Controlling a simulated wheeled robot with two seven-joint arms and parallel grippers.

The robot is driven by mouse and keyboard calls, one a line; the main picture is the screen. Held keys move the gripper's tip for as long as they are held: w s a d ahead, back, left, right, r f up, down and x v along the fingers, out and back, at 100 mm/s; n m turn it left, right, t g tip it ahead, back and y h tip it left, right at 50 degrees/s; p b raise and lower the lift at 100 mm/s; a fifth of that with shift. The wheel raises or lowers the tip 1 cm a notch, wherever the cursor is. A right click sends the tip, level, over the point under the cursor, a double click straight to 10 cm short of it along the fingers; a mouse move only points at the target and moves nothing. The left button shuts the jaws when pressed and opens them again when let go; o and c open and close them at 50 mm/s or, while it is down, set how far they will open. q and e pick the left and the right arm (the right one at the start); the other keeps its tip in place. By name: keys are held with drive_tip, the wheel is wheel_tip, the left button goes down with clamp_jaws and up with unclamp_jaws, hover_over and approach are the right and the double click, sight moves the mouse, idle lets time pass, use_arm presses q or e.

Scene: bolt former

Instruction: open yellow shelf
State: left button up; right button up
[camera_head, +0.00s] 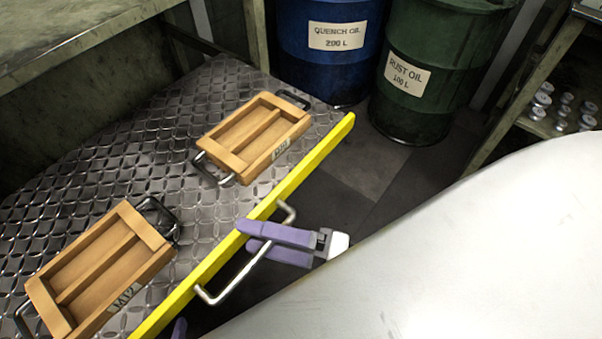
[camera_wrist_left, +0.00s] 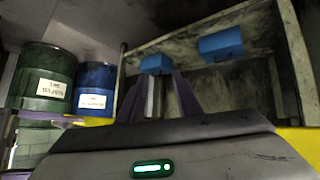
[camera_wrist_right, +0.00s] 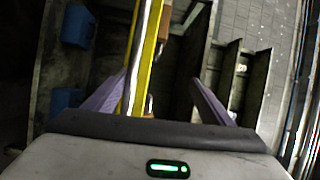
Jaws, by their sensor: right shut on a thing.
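The yellow shelf front (camera_head: 310,170) runs diagonally across the head view, edging a diamond-plate shelf surface (camera_head: 190,205). A bent silver handle (camera_head: 228,287) stands out from its front. My right gripper (camera_head: 262,238) has its purple fingers around the handle bar, shut on it near its upper part. In the right wrist view the yellow front (camera_wrist_right: 142,60) runs between the fingers.
Two wooden trays, one labelled M12 (camera_head: 75,285) and one farther back (camera_head: 240,155), lie on the shelf plate. A blue drum (camera_head: 330,70) and a green drum (camera_head: 425,55) stand behind. A rack with metal parts (camera_head: 565,105) is at right. Blue bins (camera_wrist_left: 222,44) show in the left wrist view.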

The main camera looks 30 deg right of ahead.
drive_tip(key=shift+r+v, duration=0.15)
drive_tip(key=shift+v, duration=1.25)
drive_tip(key=shift+r+v, duration=0.2)
drive_tip(key=shift+v, duration=1.2)
drive_tip(key=shift+c, duration=1.1)
drive_tip(key=shift+s+d+f, duration=0.1)
drive_tip(key=shift+s+d, duration=0.35)
drive_tip(key=shift+d, duration=0.15)
drive_tip(key=c, duration=0.5)
drive_tip(key=shift+o, duration=0.2)
drive_tip(key=shift+s+f+p, duration=0.1)
drive_tip(key=shift+f+p, duration=0.2)
